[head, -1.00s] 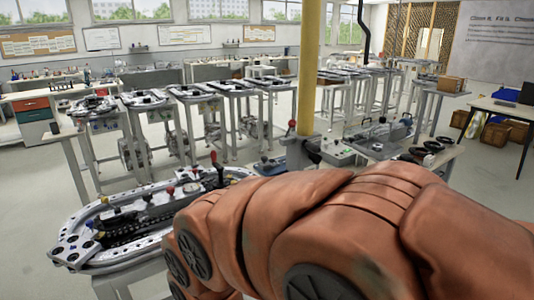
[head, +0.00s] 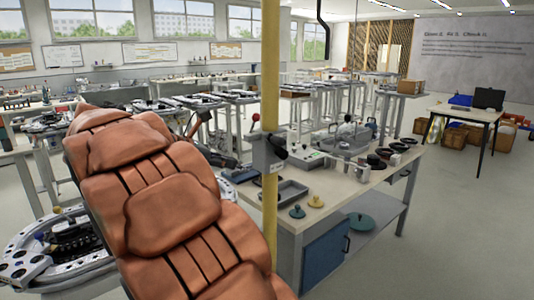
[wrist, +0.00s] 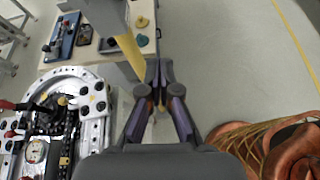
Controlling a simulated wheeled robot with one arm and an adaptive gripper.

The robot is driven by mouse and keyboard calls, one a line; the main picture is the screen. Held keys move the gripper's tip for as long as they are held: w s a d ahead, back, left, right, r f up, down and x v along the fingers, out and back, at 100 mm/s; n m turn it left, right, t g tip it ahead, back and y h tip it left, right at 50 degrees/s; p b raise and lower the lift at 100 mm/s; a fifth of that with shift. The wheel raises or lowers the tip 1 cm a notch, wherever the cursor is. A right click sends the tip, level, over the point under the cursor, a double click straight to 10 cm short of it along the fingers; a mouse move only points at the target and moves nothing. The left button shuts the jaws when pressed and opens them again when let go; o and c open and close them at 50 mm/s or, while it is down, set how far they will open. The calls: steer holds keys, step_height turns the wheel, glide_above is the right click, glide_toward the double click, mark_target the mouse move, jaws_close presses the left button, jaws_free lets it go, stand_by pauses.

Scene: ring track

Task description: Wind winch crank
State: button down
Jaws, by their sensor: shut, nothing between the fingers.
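A grey bracket or housing (head: 268,155) with a black part on its right side is fixed to a yellow post (head: 270,80) in the head view. A red ball (head: 255,117) shows beside the post; I cannot tell whether it belongs to a crank. No winch crank can be clearly identified. In the wrist view my gripper (wrist: 159,78) is shut and empty, its fingertips close together just right of the yellow post's lower end (wrist: 128,50). Contact with it cannot be judged. In the head view my orange arm hides much of the left side, and the gripper is not clearly visible.
A workbench (head: 345,185) with a tray, dark rings and small knobs stands right of the post. An oval metal track (head: 45,265) lies at left; it also shows in the wrist view (wrist: 95,110).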

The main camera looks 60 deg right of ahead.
steer(key=s+d+n+h+p, duration=0.1)
steer(key=s+d, duration=0.1)
steer(key=d, duration=1.2)
steer(key=shift+d+r, duration=0.3)
steer(key=shift+s+r+p, duration=0.1)
steer(key=shift+r+p, duration=0.05)
steer(key=shift+p, duration=0.25)
steer(key=shift+d+r+y+p, duration=0.2)
steer(key=shift+y+p, duration=0.1)
steer(key=shift+p, duration=0.55)
